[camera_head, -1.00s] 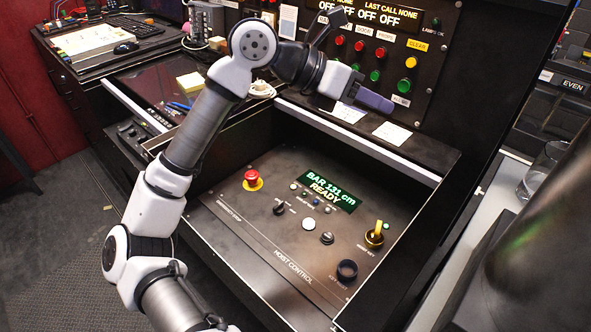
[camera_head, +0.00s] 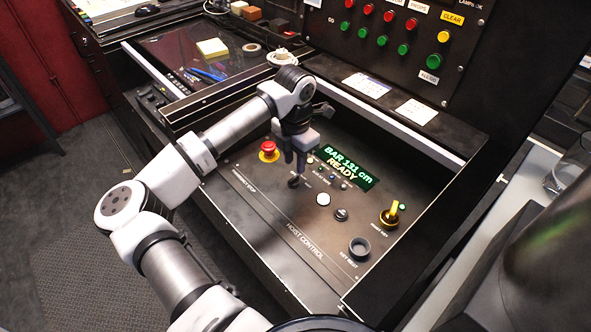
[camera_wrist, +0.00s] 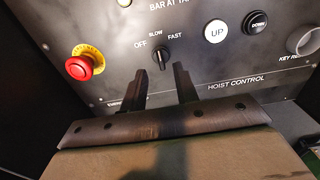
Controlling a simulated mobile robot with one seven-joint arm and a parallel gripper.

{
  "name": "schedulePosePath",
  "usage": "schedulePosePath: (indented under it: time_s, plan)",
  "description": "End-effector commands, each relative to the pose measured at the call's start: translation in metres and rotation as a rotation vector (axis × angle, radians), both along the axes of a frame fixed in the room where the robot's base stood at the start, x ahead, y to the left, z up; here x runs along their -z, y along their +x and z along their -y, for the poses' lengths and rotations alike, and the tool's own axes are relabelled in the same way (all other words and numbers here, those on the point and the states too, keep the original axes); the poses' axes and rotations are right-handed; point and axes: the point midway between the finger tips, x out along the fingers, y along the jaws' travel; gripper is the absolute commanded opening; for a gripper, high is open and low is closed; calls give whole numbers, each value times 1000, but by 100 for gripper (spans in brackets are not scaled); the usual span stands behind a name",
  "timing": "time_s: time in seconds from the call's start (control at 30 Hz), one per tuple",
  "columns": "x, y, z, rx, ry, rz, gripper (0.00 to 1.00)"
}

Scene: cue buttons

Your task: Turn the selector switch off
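The selector switch (camera_head: 294,182) is a small black knob on the hoist control panel. In the wrist view the selector switch (camera_wrist: 161,57) has OFF at its left, SLOW above and FAST at its right. Its handle stands roughly upright, near SLOW; the exact setting is hard to tell. My gripper (camera_head: 295,169) points down over the knob in the head view. In the wrist view my gripper (camera_wrist: 161,77) is open, with one finger on each side of the knob's line and nothing between them. The fingertips look just short of the knob.
A red emergency stop (camera_wrist: 80,68) is left of the switch, and a white UP button (camera_wrist: 215,33) and black DOWN button (camera_wrist: 256,23) are right. A yellow key switch (camera_head: 391,214) and a green display (camera_head: 346,168) reading READY are on the panel.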

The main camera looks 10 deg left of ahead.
Motion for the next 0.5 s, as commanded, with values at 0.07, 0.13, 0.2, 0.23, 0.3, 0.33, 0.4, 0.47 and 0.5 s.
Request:
schedulePosePath:
  time_s: [0.07,0.13,0.2,0.23,0.3,0.33,0.4,0.47,0.5]
  plan:
    - [14,0,0,-1,-4,-1,30]
    - [26,0,1,0,-3,-2,30]
    - [35,0,0,0,-4,0,30]
    - [38,0,1,0,-4,0,30]
    - [44,0,0,1,-2,1,30]
    - [46,0,0,1,-2,1,30]
    - [49,0,0,1,-2,1,30]
    - [50,0,0,1,-2,1,30]
    - [51,0,0,1,-2,1,30]
